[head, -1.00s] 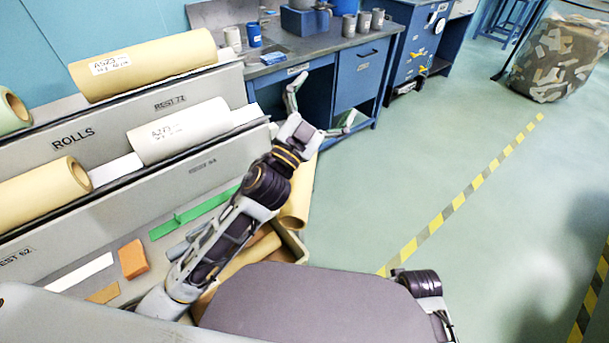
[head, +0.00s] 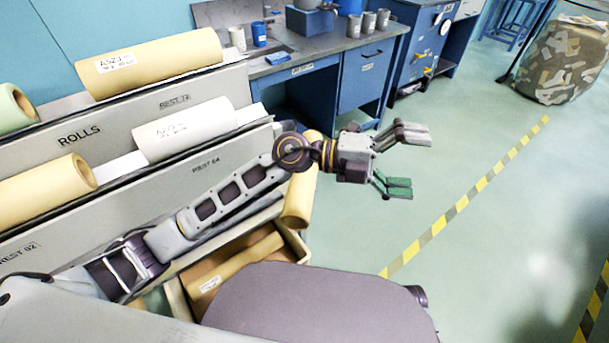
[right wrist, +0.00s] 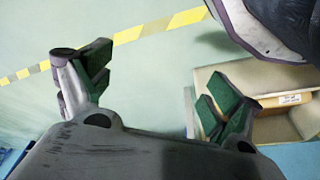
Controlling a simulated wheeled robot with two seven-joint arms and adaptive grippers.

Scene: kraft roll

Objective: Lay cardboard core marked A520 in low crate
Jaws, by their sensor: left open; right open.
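The low crate (head: 302,246) stands beside the rack, partly hidden by my body; a tan cardboard core (head: 246,262) with a small white label lies in it. Another tan core (head: 299,200) stands tilted at the crate's back right corner, partly behind my left arm. I cannot read A520 on either. My left gripper (head: 402,160) is open and empty over the floor, right of the crate. In the right wrist view my right gripper (right wrist: 160,85) is open and empty; the crate (right wrist: 240,72) with a labelled tan piece (right wrist: 288,101) is beyond its right finger.
A grey rack (head: 112,130) holds several rolls, including a tan one (head: 150,62) on top and a white one (head: 185,130) below. A blue workbench (head: 360,75) stands behind.

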